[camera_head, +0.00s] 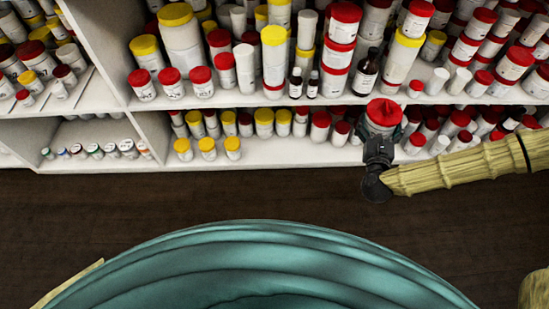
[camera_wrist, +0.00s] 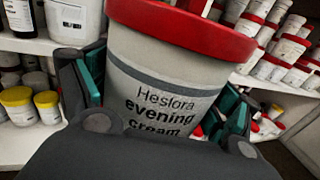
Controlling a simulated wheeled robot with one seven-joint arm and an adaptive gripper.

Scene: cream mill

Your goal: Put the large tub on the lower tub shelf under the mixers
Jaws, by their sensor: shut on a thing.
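The large tub (camera_wrist: 170,70) is white with a grey band, a red lid and the label "Heslora evening cream". It fills the middle of the wrist view, tilted in that picture. My gripper (camera_wrist: 160,100) is shut on it, one finger on each side. In the head view my gripper (camera_head: 382,135) holds the tub, whose red lid (camera_head: 384,112) shows at the front of the lower shelf (camera_head: 285,152). The tub's base is hidden, so I cannot tell whether it touches the shelf.
Red-lidded jars (camera_head: 415,143) stand close to the right of the tub, with more behind it. Yellow-lidded jars (camera_head: 208,148) stand further left. The upper shelf (camera_head: 225,98) is crowded above. The lower shelf's front strip left of the tub has bare room.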

